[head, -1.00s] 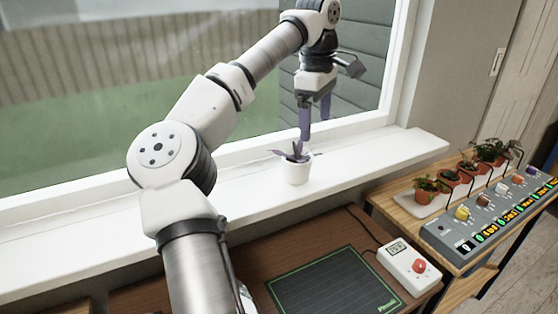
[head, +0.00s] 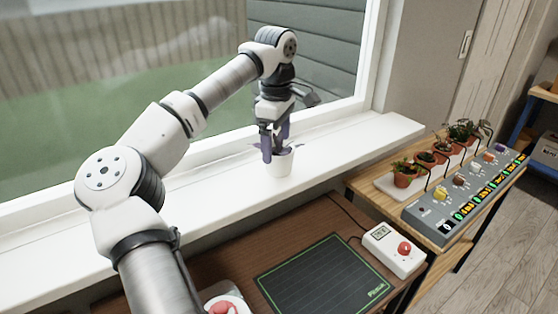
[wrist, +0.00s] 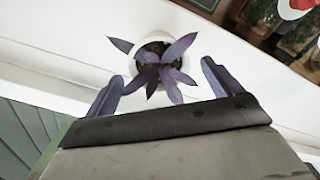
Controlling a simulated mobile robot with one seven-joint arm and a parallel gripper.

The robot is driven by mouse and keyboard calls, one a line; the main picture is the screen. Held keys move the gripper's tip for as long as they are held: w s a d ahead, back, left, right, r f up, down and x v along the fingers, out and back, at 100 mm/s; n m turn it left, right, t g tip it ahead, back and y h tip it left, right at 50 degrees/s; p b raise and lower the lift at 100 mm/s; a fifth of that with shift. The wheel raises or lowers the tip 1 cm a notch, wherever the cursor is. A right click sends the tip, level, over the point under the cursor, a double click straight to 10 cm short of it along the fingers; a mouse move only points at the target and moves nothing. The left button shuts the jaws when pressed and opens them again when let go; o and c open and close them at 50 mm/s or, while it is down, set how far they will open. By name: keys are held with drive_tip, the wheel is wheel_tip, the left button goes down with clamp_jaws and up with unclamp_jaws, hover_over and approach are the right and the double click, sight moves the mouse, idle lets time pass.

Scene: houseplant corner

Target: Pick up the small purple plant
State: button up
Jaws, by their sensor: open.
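The small purple plant (wrist: 158,68) has pointed purple leaves and grows in a white pot (head: 280,163) on the white windowsill. In the head view its leaves are mostly hidden by my gripper. My gripper (head: 275,151) is just above the pot, pointing down, with its fingers at leaf height. In the wrist view my gripper (wrist: 160,92) is open, with one purple-grey finger on each side of the near leaves. The pot is ahead of the fingers in that view. The jaws hold nothing.
The windowsill (head: 345,144) is clear on both sides of the pot, with the window behind it. Below it is a brown desk with a dark green-edged mat (head: 318,278) and a white timer box (head: 394,250). Several terracotta-potted plants (head: 405,179) stand on a tray at right.

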sight(279, 154)
drive_tip(key=f, duration=0.3)
drive_tip(key=f+p, duration=0.1)
drive_tip(key=f, duration=0.1)
drive_tip(key=shift+s+d, duration=0.1)
drive_tip(key=shift+d, duration=0.15)
drive_tip(key=c, duration=1.2)
drive_tip(key=shift+r, duration=0.1)
